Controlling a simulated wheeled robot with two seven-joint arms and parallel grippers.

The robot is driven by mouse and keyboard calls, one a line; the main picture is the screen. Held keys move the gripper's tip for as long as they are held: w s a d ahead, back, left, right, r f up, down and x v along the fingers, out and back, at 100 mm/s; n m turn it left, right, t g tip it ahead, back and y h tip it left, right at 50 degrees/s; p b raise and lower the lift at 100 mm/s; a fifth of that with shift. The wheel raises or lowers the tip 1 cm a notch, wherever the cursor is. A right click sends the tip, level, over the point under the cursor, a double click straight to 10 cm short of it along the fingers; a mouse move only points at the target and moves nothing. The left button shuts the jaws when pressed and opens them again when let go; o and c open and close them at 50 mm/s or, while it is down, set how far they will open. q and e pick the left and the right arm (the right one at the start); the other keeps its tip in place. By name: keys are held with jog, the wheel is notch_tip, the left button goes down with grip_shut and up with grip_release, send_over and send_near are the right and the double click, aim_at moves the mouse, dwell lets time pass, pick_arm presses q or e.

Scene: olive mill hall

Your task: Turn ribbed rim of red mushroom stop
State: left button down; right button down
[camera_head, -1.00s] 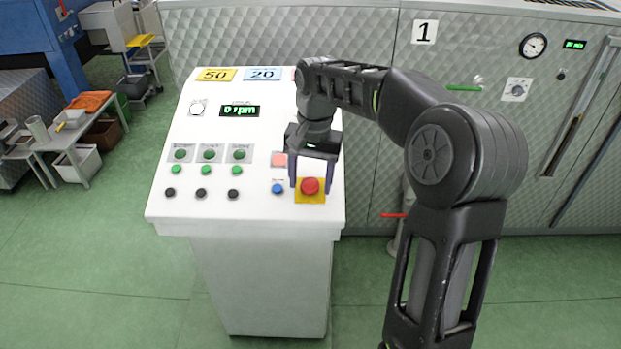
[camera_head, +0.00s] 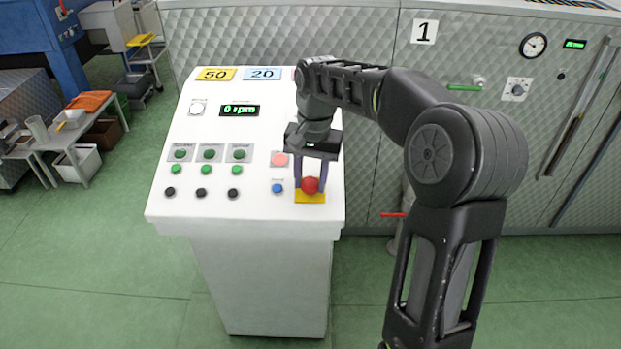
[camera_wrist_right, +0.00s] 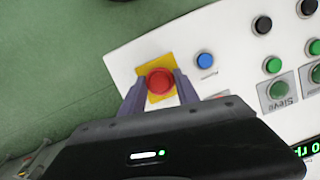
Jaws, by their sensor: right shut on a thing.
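The red mushroom stop (camera_head: 311,185) sits on a yellow plate (camera_head: 311,198) at the lower right of the white sloped control panel (camera_head: 215,140). My right gripper (camera_head: 311,184) reaches down to it from above, with one finger on each side of the red head, shut on it. The right wrist view shows the same red stop (camera_wrist_right: 160,82) between the two fingers (camera_wrist_right: 159,88). The ribs on its rim are too small to make out. My left gripper is not in view.
A blue button (camera_head: 277,188) is close left of the stop, with a pale red square button (camera_head: 279,159) above it. Rows of green and black buttons fill the panel's left. The display (camera_head: 240,111) reads 0 rpm. A metal-clad machine (camera_head: 400,100) stands behind.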

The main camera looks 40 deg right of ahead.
jog(key=shift+m, duration=0.5)
jog(key=m+t+b, duration=0.1)
jog(key=m, duration=0.2)
jog(key=shift+y, duration=0.3)
jog(key=shift+s+m+t+b, duration=0.15)
jog(key=shift+m+t+b, duration=0.5)
jog(key=shift+m, duration=1.35)
jog(key=c, duration=0.9)
grip_release()
jog(key=v, duration=0.7)
jog(key=shift+d+r+b, duration=0.2)
jog(key=shift+r+b, duration=0.15)
jog(key=shift+r, duration=0.05)
